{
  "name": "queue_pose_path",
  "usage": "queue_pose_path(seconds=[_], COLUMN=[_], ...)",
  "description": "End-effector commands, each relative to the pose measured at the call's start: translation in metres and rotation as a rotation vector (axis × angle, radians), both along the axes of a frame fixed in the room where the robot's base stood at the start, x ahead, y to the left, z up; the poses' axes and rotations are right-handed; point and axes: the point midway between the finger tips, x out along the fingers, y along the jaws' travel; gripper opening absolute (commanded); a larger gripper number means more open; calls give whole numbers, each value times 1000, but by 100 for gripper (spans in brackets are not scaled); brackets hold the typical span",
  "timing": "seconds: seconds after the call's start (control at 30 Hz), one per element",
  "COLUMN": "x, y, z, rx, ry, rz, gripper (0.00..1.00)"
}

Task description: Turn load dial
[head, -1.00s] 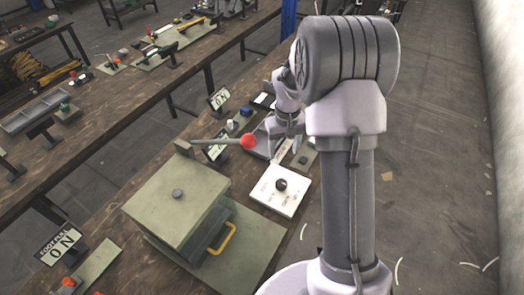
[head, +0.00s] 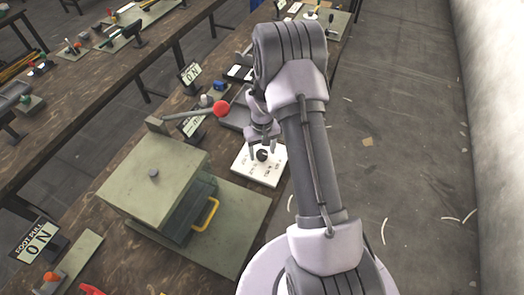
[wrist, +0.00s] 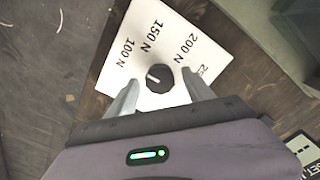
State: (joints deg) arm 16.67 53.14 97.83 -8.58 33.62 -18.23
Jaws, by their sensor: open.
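The load dial is a round black knob (head: 262,155) on a white plate (head: 270,174). In the wrist view the knob (wrist: 160,73) has a short white mark on its left side, roughly towards "100 N". The plate (wrist: 187,23) carries the labels 100 N, 150 N, 200 N and one partly cut off, starting with 25. My gripper (head: 263,141) is open and points down at the dial. In the wrist view its fingers (wrist: 160,80) stand on either side of the knob, with a gap to each side. Their height above the plate is hard to tell.
A green press (head: 150,185) with a yellow handle (head: 206,214) stands left of the dial. A lever with a red ball (head: 221,107) reaches out close to my gripper's left. A sign (head: 190,72) stands behind.

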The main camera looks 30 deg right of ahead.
Motion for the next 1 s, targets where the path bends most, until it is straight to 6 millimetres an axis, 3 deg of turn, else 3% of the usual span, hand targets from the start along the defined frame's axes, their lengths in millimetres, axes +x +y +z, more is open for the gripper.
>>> queue_pose_path(seconds=[0.07, 0.3, 0.37, 0.67, 1.0], x=[0, 0, 0, 0, 0], y=[0, 0, 0, 0, 0], z=[0, 0, 0, -1, -2], rx=[0, 0, 0, 0, 0], ry=[0, 0, 0, 0, 0], rz=[0, 0, 0, -46, -294], gripper=[57, 10, 0, 0, 0])
